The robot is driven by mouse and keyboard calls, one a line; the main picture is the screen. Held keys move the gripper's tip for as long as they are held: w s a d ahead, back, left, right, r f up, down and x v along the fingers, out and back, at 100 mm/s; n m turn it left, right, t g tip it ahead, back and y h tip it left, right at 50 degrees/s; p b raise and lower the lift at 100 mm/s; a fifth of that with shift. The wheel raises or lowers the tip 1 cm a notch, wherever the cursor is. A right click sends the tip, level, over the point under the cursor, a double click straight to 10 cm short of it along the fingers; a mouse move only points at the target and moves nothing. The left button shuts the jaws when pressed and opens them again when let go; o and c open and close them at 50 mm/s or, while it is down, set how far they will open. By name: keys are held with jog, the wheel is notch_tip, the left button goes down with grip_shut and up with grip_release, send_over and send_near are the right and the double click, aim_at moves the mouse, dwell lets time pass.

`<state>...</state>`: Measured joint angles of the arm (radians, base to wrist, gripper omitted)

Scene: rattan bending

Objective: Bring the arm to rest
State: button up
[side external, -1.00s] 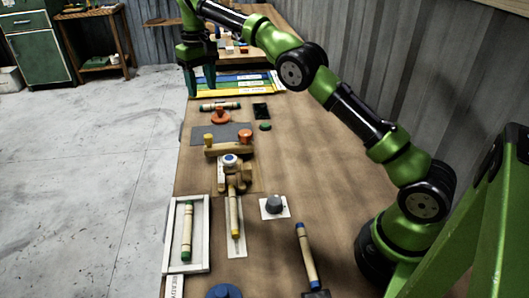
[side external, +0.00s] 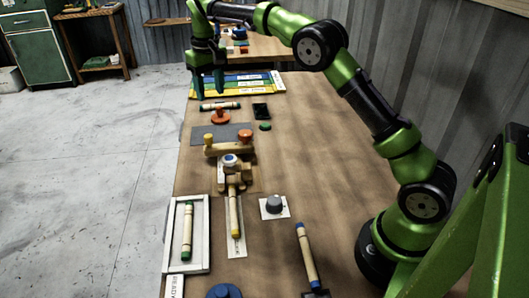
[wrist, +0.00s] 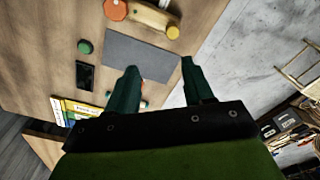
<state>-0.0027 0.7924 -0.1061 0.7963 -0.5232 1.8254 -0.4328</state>
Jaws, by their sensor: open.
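My gripper (side external: 209,86) hangs at the far end of the long wooden workbench (side external: 310,160), near its left edge, fingers pointing down. In the side view it is in front of the coloured strips (side external: 250,84) and above a rattan piece with dark ends (side external: 220,106). In the wrist view my gripper (wrist: 158,80) shows two dark green fingers spread apart with nothing held between them. A small part of an orange thing shows beside the left finger there; most of it is hidden.
A wooden bending jig (side external: 232,165) stands mid-bench, with a grey mat (side external: 221,134) behind it. A white tray (side external: 204,235) holds a rattan piece (side external: 187,231). Another piece (side external: 307,255) lies at the front right. The bench's right middle is clear.

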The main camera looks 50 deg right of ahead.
jog(key=s+a+r+t, duration=0.1)
jog(key=s+a+t, duration=0.1)
jog(key=s, duration=0.8)
jog(key=s+a+r+m+t+y, duration=0.1)
jog(key=s+a+t, duration=0.1)
jog(key=s, duration=0.9)
jog(key=s+a+r+t+y, duration=0.1)
jog(key=s+a+t, duration=0.1)
jog(key=s, duration=0.9)
jog(key=shift+s+r+m+t, duration=0.15)
jog(key=shift+r+m+t, duration=0.15)
jog(key=shift+r, duration=0.1)
